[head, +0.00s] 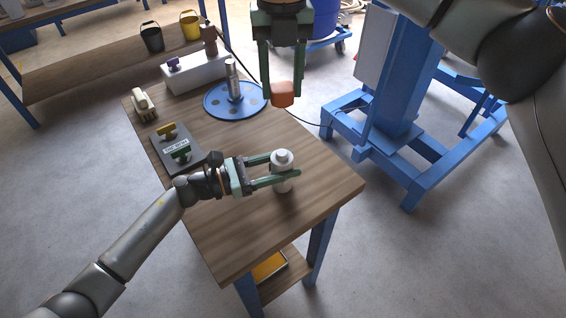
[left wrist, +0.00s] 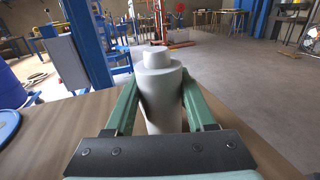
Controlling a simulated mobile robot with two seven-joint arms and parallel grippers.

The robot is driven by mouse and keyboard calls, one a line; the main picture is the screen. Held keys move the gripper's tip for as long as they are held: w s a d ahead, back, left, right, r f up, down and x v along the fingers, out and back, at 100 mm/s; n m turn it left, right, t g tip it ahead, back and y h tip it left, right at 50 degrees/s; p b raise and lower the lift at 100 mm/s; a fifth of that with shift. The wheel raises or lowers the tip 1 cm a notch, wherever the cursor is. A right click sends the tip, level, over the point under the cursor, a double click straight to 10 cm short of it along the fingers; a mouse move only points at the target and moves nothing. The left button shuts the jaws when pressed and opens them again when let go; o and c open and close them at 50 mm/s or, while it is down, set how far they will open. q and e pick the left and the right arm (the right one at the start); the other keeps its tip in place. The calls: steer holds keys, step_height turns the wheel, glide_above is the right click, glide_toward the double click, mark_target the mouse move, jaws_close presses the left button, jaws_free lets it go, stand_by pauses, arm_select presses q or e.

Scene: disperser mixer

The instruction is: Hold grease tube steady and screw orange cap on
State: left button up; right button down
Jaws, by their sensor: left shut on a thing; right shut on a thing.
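The grease tube (head: 282,160) is a white bottle standing upright on the wooden table (head: 318,206), with a bare white neck on top. My left gripper (head: 290,179) is shut around its upper body. The tube (left wrist: 163,92) also shows between the green fingers of my left gripper (left wrist: 160,98) in the left wrist view. The orange cap (head: 283,94) is held in my right gripper (head: 283,88), which points down from the top of the head view. The cap is above and apart from the tube; its underside is hidden.
A round blue tray (head: 213,106) with a spray-like bottle (head: 234,80) stands farther back. A dark board (head: 160,147) with yellow and green pieces lies at left, near a pale object (head: 143,104). A blue machine frame (head: 385,110) stands beyond the table's right edge.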

arm_select(q)
steer(key=shift+c, duration=1.3)
arm_select(e)
step_height(320, 180, down, 8)
steer(key=n, duration=0.7)
